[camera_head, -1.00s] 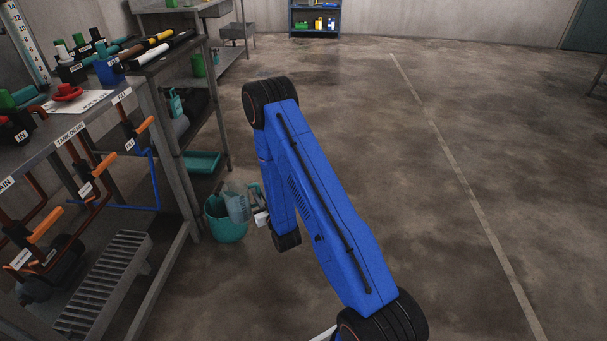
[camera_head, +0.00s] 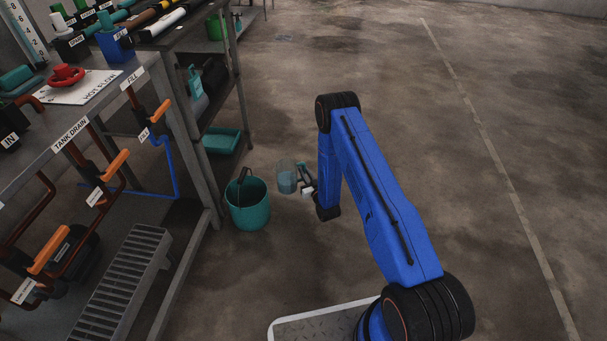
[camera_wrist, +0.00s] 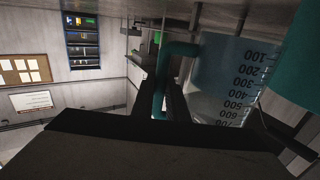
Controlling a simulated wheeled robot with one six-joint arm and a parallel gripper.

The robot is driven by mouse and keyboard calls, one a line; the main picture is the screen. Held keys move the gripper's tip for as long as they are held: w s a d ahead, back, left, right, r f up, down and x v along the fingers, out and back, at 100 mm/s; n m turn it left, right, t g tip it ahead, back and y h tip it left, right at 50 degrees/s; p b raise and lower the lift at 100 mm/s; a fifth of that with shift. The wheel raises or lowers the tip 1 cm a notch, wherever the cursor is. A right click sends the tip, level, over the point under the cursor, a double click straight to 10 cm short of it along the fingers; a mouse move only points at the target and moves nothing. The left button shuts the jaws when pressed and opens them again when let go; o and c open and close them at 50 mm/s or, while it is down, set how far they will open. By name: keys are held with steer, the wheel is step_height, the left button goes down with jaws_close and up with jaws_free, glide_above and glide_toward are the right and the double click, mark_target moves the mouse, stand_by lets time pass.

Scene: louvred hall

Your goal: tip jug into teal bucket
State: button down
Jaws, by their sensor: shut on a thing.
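The jug (camera_head: 287,181) is clear with bluish contents low in it, and looks about upright. My gripper (camera_head: 304,184) is shut on its teal handle, at the jug's right side. In the wrist view the handle (camera_wrist: 160,85) runs between the fingers, and the jug's wall (camera_wrist: 228,80) shows dark graduation marks. The teal bucket (camera_head: 249,208) stands upright on the floor, left of the jug and apart from it in the picture. The bucket's inside is mostly hidden. A teal surface, perhaps the bucket, fills the wrist view's upper right corner.
A metal workbench (camera_head: 160,100) with pipes and orange-handled valves stands close left of the bucket. A slatted grate (camera_head: 120,280) lies at the lower left. The floor to the right is clear.

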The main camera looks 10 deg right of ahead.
mark_target(303, 165)
steer(key=shift+w+a+f, duration=0.2)
steer(key=shift+a+f, duration=0.1)
steer(key=shift+f, duration=0.2)
steer(key=r+n, duration=0.5)
steer(key=n, duration=0.1)
steer(key=shift+a+r, duration=0.2)
steer(key=shift+r, duration=0.2)
steer(key=s+a+r+n, duration=0.1)
steer(key=a+r+n, duration=0.5)
steer(key=shift+s+a+r, duration=0.2)
steer(key=shift+s+r, duration=0.1)
steer(key=shift+s+a+r+n, duration=0.1)
steer(key=shift+a+r+n, duration=0.3)
steer(key=shift+r, duration=0.15)
stand_by(0.6)
steer(key=shift+s+a+r+n, duration=0.1)
steer(key=shift+a+r+n, duration=0.25)
steer(key=shift+r+n, duration=0.2)
stand_by(0.4)
